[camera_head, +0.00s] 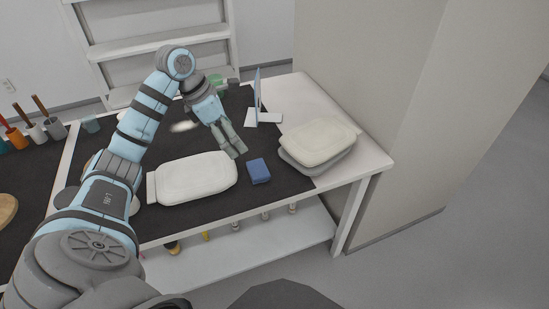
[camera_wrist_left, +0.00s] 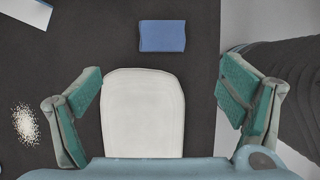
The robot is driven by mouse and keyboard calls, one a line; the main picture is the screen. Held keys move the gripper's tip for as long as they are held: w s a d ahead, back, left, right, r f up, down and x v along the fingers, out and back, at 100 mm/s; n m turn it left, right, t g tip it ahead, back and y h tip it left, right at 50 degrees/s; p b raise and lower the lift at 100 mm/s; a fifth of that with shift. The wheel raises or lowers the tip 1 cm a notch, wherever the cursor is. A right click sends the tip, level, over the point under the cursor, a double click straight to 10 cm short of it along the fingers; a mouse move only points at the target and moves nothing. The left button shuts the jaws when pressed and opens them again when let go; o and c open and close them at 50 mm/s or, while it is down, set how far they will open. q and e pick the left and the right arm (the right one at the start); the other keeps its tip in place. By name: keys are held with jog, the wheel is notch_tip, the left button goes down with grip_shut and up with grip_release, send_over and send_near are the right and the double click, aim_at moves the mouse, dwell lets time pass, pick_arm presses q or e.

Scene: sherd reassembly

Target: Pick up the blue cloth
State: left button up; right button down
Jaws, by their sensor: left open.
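The blue cloth (camera_head: 258,171) is a small folded block lying flat on the dark mat, near the table's front edge. In the left wrist view the cloth (camera_wrist_left: 162,36) lies at the top centre, beyond the fingertips. My left gripper (camera_head: 236,149) points down over the mat, behind and a little left of the cloth. In the left wrist view my left gripper (camera_wrist_left: 160,90) has its two green-padded fingers wide apart. Nothing is between the pads at their own height. My right gripper is not in view.
A white padded cushion (camera_head: 195,178) lies left of the cloth. A cream and grey stack (camera_head: 318,142) lies to its right. An upright blue panel (camera_head: 257,95) on a white base stands behind. A pale speckled patch (camera_wrist_left: 25,124) lies on the mat (camera_head: 225,203).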

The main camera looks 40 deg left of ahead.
pick_arm(q)
jog(key=b+x, duration=0.2)
jog(key=x, duration=0.6)
jog(key=shift+s+d, duration=0.1)
jog(key=shift+s, duration=0.05)
jog(key=b+x, duration=0.1)
jog(key=x, duration=0.5)
jog(key=shift+d, duration=0.15)
jog(key=c, duration=1.1)
jog(key=shift+r, duration=0.4)
notch_tip(320, 180, up, 13)
jog(key=p, duration=0.4)
notch_tip(320, 180, up, 6)
jog(key=p, duration=0.6)
send_over(257, 168)
jog(key=shift+s+r, duration=0.15)
jog(key=shift+r, duration=0.1)
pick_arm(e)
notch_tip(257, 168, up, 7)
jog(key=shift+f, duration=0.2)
